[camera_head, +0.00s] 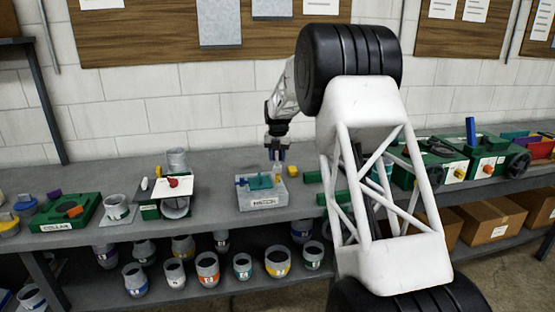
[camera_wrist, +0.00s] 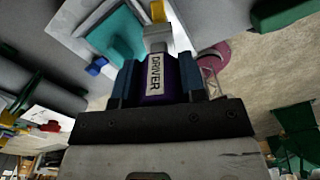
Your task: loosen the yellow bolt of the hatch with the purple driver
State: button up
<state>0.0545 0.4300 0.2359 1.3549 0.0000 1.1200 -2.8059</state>
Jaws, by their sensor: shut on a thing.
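The hatch is a grey block (camera_head: 263,202) labelled HATCH on the bench, with a teal plate (camera_head: 261,182) on top; the teal plate also shows in the wrist view (camera_wrist: 117,36). The yellow bolt (camera_head: 292,171) is at the block's right side. It shows in the wrist view (camera_wrist: 157,12) just beyond the driver's grey tip; whether they touch I cannot tell. My gripper (camera_head: 278,156) is above the hatch. Its blue jaws are shut on the purple driver (camera_wrist: 155,90), labelled DRIVER. A blue bolt (camera_wrist: 97,66) is on the hatch's other side.
Left of the hatch stands a duct piece with a white plate (camera_head: 165,188) and red knob. A green COLLAR tray (camera_head: 66,212) is further left. Green boxes (camera_head: 440,163) stand right, partly behind my arm. Several duct collars fill the lower shelf (camera_head: 225,292).

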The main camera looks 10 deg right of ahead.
jog(key=shift+r, duration=1.15)
jog(key=shift+o, duration=1.4)
jog(key=shift+c, duration=1.3)
jog(key=shift+r+m, duration=0.1)
jog(key=shift+m, duration=0.2)
